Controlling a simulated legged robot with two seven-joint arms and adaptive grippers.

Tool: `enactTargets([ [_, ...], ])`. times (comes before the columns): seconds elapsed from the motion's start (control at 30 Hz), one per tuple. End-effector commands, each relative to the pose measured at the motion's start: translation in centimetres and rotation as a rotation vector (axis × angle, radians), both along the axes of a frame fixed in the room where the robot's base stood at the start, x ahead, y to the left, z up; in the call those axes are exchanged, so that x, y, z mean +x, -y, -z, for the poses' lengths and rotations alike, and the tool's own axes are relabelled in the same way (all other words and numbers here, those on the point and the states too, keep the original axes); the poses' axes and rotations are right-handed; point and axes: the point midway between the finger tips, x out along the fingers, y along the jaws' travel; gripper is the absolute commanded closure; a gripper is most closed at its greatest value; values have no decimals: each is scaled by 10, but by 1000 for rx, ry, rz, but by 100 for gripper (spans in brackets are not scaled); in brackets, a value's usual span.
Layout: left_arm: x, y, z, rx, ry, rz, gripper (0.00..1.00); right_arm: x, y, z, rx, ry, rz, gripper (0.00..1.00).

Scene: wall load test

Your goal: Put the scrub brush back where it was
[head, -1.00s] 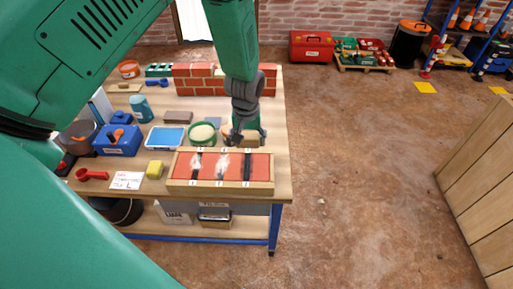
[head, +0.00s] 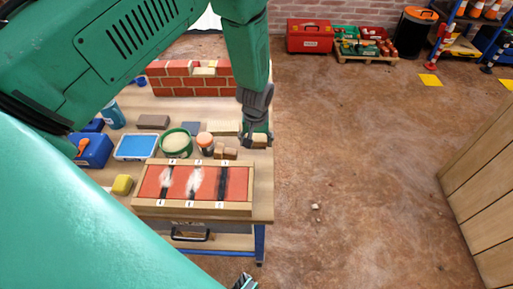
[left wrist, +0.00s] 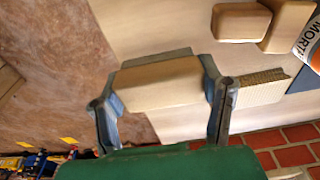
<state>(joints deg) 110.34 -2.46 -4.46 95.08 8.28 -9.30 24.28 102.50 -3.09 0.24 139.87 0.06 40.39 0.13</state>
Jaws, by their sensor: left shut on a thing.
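My left gripper (head: 257,136) is at the right end of the workbench, behind the wooden-framed red panel (head: 150,184). It is shut on a pale wooden block, which looks like the back of the scrub brush (head: 260,142). In the left wrist view the brush (left wrist: 158,84) lies between the two fingers of the gripper (left wrist: 163,78); its bristles are hidden. I cannot tell whether it touches the bench top. The panel has dark strips and white smears. A dark tip at the bottom edge of the head view may be my right gripper (head: 245,282); its jaws cannot be made out.
Small wooden blocks (head: 225,153) and an orange-white tub (head: 205,143) stand left of the left gripper. A brick wall piece (head: 190,84) stands behind. The floor at right is open.

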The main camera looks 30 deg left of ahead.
Motion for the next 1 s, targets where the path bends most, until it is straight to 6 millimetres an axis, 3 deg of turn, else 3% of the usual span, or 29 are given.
enactTargets([
  [0.2, -1, -4, 32, -4, -1, -3, 62, 0, 0, 6, 0, 1, -1, 17],
  [0.43, 0, -2, 35, 0, 0, -1, 66, 0, -1, 6, 1, 1, -1, 17],
  [0.47, -1, -1, 35, 0, 0, -1, 32, 0, -1, 6, 1, 1, -1, 17],
  [0.5, -1, -1, 34, 1, 0, -1, 18, 0, 0, 6, 1, 1, -1, 17],
  [0.83, 0, -1, 31, -1, 1, -2, 18, 0, 0, 5, 0, 1, 0, 17],
  [1.0, -2, 0, 7, -2, 3, -2, 18, 0, 0, 0, 0, 1, -1, 17],
])
